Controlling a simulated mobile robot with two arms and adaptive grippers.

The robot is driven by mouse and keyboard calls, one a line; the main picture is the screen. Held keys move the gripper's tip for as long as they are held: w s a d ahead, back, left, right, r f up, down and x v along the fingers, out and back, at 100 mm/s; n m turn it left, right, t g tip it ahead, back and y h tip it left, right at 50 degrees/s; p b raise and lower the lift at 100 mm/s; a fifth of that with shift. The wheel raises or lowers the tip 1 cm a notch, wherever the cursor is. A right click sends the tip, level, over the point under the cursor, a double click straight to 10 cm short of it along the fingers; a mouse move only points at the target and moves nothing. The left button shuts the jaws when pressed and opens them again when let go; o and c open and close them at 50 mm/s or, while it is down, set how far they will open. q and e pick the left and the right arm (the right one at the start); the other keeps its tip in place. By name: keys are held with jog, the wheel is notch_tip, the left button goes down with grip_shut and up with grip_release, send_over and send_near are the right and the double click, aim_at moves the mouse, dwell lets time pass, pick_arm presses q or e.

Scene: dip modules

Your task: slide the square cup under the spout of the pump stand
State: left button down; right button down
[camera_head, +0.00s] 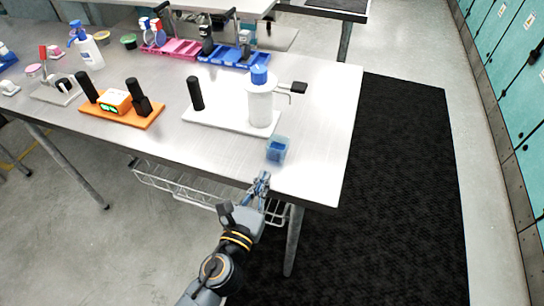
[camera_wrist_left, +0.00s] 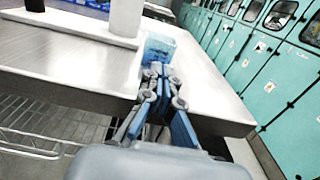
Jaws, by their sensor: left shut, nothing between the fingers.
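The square cup (camera_head: 277,149) is translucent blue and stands upright near the front edge of the metal table. It also shows in the left wrist view (camera_wrist_left: 160,48), just beyond the fingertips. The pump stand is a white bottle (camera_head: 260,105) with a blue cap on a white base (camera_head: 215,120), with a thin spout (camera_head: 289,99) and black handle on its right side. The cup is in front of the base, not under the spout. My left gripper (camera_head: 264,177) is shut and empty at the table's front edge, pointing at the cup; contact cannot be told.
An orange base (camera_head: 120,113) with black posts stands left of the pump stand. Pink (camera_head: 178,48) and blue (camera_head: 233,57) trays stand at the back. A wire basket (camera_head: 180,187) hangs below the table. The tabletop right of the pump stand is clear.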

aim_at(274, 154)
pick_arm(q)
jog(key=shift+p+x, duration=0.4)
jog(key=shift+x, duration=2.65)
jog(key=shift+w, duration=0.1)
jog(key=shift+x, duration=1.7)
jog(key=shift+a, duration=0.15)
